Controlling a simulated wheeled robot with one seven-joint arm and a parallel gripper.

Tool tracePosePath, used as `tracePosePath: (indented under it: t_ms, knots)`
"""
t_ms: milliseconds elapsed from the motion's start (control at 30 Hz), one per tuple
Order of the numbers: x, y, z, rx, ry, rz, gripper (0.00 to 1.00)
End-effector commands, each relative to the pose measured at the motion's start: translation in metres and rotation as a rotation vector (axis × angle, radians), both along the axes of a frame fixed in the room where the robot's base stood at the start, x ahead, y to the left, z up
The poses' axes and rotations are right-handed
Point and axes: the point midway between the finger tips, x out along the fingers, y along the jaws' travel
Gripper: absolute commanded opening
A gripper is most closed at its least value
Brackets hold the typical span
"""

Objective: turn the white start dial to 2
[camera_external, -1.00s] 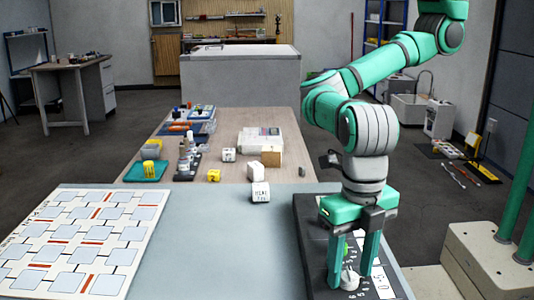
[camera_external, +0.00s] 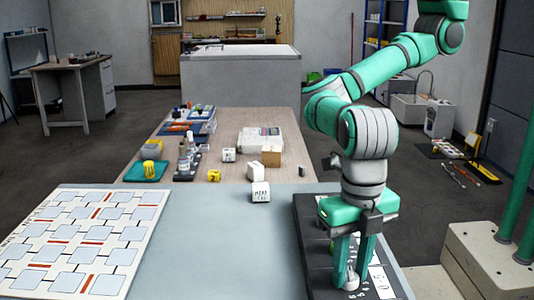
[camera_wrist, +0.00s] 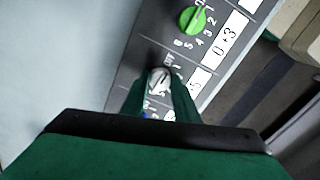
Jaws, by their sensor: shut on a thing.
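The white start dial (camera_wrist: 159,79) sits on a dark grey panel (camera_wrist: 148,44) beside printed numbers. In the external view the dial (camera_external: 351,280) shows low on the panel at the right of the table. My gripper (camera_wrist: 162,88) points down with its green fingers shut on the white dial, one on each side. In the external view my gripper (camera_external: 347,277) stands over the panel. The dial's pointer and its exact setting are too small and partly hidden to read.
A green dial (camera_wrist: 192,19) with its own numbers and a "0+3" label is farther along the panel. A white board with blue squares (camera_external: 78,240) lies at the left. Small blocks, including a white one (camera_external: 260,192), stand behind. The blue-grey table middle is clear.

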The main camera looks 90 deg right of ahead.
Motion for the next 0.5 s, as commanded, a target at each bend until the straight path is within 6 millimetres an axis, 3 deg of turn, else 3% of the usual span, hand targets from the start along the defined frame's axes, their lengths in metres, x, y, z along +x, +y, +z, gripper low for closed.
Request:
tracePosePath:
  t_ms: [500]
  knots:
    - [-0.0019,0.0013,0.0,0.003,0.004,-0.438,0.05]
